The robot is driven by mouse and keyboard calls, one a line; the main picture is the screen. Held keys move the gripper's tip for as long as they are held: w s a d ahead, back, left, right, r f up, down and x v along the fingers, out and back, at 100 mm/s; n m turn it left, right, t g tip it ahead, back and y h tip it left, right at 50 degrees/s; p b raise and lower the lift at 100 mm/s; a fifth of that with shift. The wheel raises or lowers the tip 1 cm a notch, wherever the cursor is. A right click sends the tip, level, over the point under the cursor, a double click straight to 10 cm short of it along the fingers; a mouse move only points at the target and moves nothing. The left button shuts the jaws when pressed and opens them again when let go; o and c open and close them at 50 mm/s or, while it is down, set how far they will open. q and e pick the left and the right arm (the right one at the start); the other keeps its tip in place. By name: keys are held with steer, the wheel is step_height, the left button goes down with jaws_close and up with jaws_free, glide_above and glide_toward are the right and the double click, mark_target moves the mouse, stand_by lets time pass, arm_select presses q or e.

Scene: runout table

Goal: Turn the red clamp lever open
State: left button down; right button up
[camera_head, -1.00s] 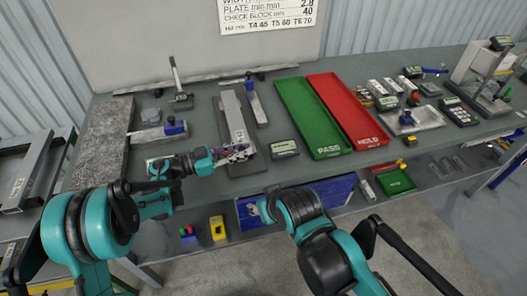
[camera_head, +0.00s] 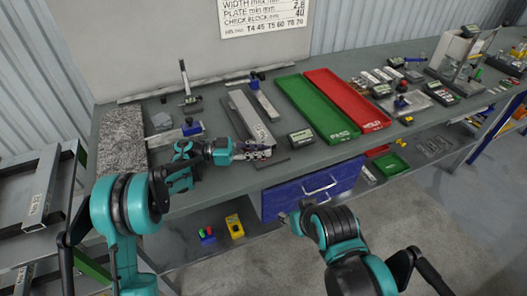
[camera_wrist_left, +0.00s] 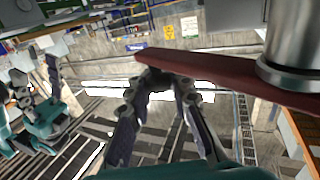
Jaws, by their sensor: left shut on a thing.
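The red clamp lever (camera_wrist_left: 215,72) crosses the upper part of the left wrist view as a long flat bar, joined at the right to a shiny metal cylinder (camera_wrist_left: 295,45). My left gripper (camera_wrist_left: 168,82) is at the lever's free left end, its fingertips close together on it. In the head view my left gripper (camera_head: 262,152) is at the front of the bench, just before the long grey metal bars (camera_head: 247,118). The lever cannot be made out there. My right arm is low in the head view, and its fingers do not show clearly.
A green tray (camera_head: 309,107) and a red tray (camera_head: 346,99) lie behind and right of my left gripper. A small gauge box (camera_head: 301,138) stands close to its right. A blue drawer front (camera_head: 290,202) is below the bench top.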

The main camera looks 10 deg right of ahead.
arm_select(q)
steer(key=shift+w, duration=0.15)
steer(key=c, duration=1.3)
jaws_free()
steer(key=shift+a, duration=0.15)
steer(key=shift+r, duration=0.2)
step_height(320, 180, up, 10)
steer(key=shift+f, duration=0.15)
